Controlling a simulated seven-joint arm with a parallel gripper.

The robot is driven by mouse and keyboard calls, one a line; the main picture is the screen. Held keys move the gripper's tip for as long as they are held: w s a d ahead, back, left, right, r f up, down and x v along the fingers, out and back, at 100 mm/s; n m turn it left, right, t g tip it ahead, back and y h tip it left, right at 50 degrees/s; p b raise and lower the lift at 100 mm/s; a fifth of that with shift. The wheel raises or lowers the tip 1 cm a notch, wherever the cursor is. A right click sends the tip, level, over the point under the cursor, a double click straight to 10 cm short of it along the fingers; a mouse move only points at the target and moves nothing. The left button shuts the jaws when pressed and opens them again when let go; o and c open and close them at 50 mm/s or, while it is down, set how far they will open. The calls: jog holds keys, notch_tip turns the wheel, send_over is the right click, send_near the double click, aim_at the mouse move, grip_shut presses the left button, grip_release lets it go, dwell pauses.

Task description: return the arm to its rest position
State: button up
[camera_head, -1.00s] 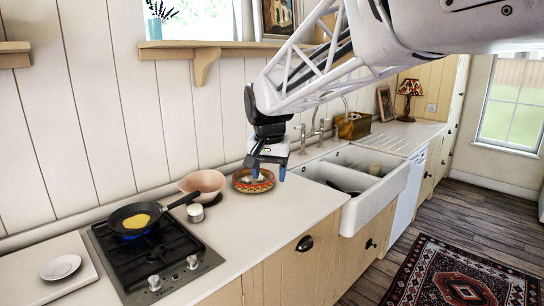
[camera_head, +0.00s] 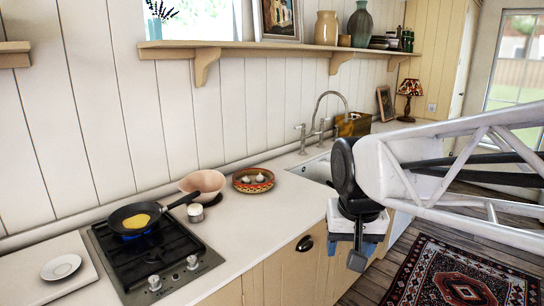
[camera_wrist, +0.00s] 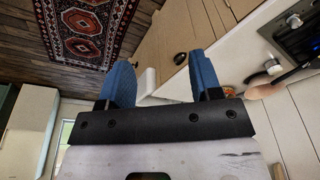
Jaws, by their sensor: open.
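My gripper (camera_head: 362,250) hangs in front of the counter edge in the head view, to the right of the stove. In the wrist view my gripper (camera_wrist: 160,85) shows two blue fingers spread apart with nothing between them. My arm reaches in from the right of the head view and hides much of the sink. The patterned bowl (camera_head: 253,180) stands on the counter with small white items in it, well away from my gripper.
A frying pan (camera_head: 137,218) with yellow food sits on the stove (camera_head: 155,262). A pinkish bowl (camera_head: 203,184) and a small white jar (camera_head: 195,212) stand beside it. A plate (camera_head: 61,267) lies at left. A patterned rug (camera_head: 450,285) covers the open floor.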

jog(key=s+d+f, duration=0.4)
jog(key=s+f, duration=0.2)
jog(key=s, duration=0.5)
jog(key=shift+s+f+n, duration=0.2)
jog(key=shift+s+n, duration=0.1)
